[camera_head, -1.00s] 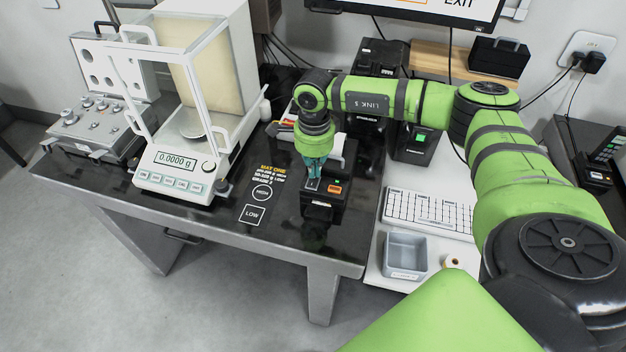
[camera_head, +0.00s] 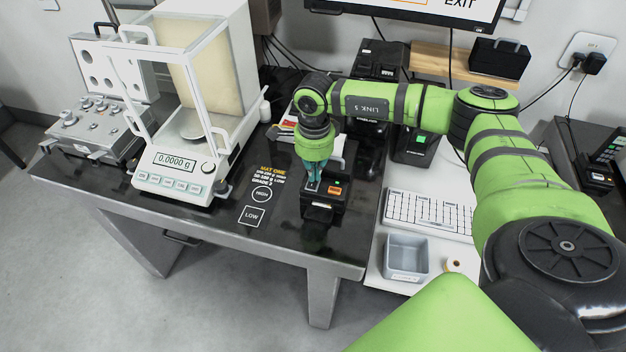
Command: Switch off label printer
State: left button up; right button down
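A small black device (camera_head: 318,212), which I take to be the label printer, stands near the front edge of the dark table. Its top has a lit green spot (camera_head: 338,182) and an orange panel (camera_head: 335,190). My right gripper (camera_head: 313,188) points down over the left part of its top, left of the orange panel. Its teal fingers look closed together, with nothing visible between them. The fingertips are at or very near the top surface; I cannot tell whether they touch. They hide the part of the top under them. My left gripper is not in view.
A balance (camera_head: 172,175) in a clear draft shield reads 0.0000 g at the left. Mat markings (camera_head: 252,215) lie between it and the printer. A keyboard (camera_head: 428,212) and a grey bin (camera_head: 406,257) are at the right. Another black device (camera_head: 412,150) stands behind.

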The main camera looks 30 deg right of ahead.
jog(key=shift+r+p, duration=0.45)
jog(key=shift+r, duration=0.35)
jog(key=shift+r+p, duration=1.5)
jog(key=shift+r, duration=1.1)
